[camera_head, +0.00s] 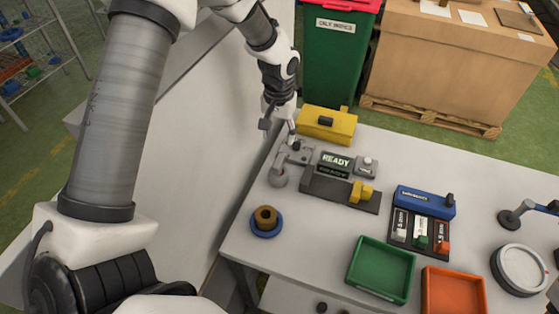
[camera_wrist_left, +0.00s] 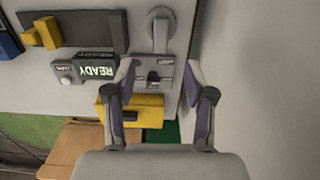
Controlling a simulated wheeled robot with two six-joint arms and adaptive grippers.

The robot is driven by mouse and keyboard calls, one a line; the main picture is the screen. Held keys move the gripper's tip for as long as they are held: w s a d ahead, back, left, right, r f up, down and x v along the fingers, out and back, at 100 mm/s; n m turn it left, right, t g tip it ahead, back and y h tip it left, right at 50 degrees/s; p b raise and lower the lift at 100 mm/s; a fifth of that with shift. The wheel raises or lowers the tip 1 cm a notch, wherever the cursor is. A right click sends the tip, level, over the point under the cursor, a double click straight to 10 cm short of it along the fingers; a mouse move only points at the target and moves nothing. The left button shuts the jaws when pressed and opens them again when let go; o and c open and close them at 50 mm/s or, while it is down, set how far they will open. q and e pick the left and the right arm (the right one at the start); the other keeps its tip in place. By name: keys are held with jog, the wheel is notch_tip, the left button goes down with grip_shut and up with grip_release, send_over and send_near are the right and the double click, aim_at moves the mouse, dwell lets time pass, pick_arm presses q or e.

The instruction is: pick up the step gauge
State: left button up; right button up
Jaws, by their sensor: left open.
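A yellow stepped piece (camera_head: 361,192), which looks like the step gauge, sits on a dark grey slotted block (camera_head: 325,190); it also shows at the upper left of the left wrist view (camera_wrist_left: 46,32). No label confirms it. My left gripper (camera_head: 279,128) is open and empty, pointing down near the table's far left corner, left of and apart from the yellow piece. In the left wrist view its fingers (camera_wrist_left: 160,68) stand either side of a grey fixture (camera_wrist_left: 153,78) with a black knob. Contact with the fixture cannot be told. My right gripper is not in view.
A yellow box (camera_head: 335,119) stands behind the fixture, a READY display (camera_head: 335,161) right of it. A blue rack (camera_head: 425,203), green tray (camera_head: 381,268), orange tray (camera_head: 452,292) and round white dial (camera_head: 520,270) lie rightward. A brown ring in a blue dish (camera_head: 265,233) is near front left.

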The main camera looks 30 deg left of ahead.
aim_at(279, 161)
pick_arm(q)
jog(key=shift+s+d+f+b, duration=0.15)
jog(key=shift+s+f+b, duration=0.1)
jog(key=shift+f+b, duration=0.35)
jog(key=shift+s+d+f+b, duration=0.15)
jog(key=shift+s+f+b, duration=0.05)
jog(key=shift+f+b, duration=0.4)
jog(key=f+b, duration=0.2)
jog(key=w+f, duration=0.1)
jog(key=shift+a+f+b, duration=0.25)
jog(key=shift+a+b, duration=0.1)
jog(key=shift+b, duration=0.05)
jog(key=shift+f, duration=0.2)
jog(key=shift+f+p, duration=0.3)
jog(key=shift+p, duration=0.1)
jog(key=f, duration=0.1)
jog(key=f+p, duration=0.2)
jog(key=shift+s+d, duration=0.1)
jog(key=shift+s, duration=0.15)
jog(key=f, duration=0.3)
jog(key=shift+w+p, duration=0.25)
jog(key=shift+p, duration=0.1)
jog(key=shift+f, duration=0.25)
jog(key=shift+s+r, duration=0.1)
jog(key=shift+c, duration=1)
grip_shut()
